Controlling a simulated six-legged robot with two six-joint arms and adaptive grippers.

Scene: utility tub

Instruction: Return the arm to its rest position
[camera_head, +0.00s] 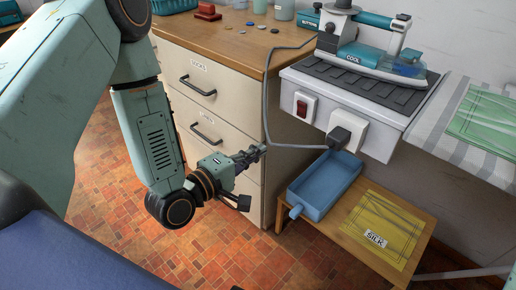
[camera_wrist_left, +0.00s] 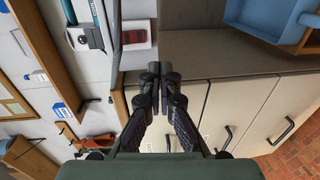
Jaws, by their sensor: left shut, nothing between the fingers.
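My left arm comes in from the left in the head view, and its gripper (camera_head: 257,152) is shut and empty. It hangs in front of the cream drawer cabinet (camera_head: 222,128), left of the blue tub. In the left wrist view the two dark fingers of the gripper (camera_wrist_left: 159,72) meet at their tips with nothing between them. My right gripper is in neither view.
A blue tub (camera_head: 331,178) and a yellow packet (camera_head: 384,228) labelled SILK sit on a low wooden table (camera_head: 349,232). An iron (camera_head: 362,59) stands on a ribbed shelf (camera_head: 373,88). A grey cord (camera_head: 267,95) hangs near the gripper. Tiled floor (camera_head: 120,215) lies below.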

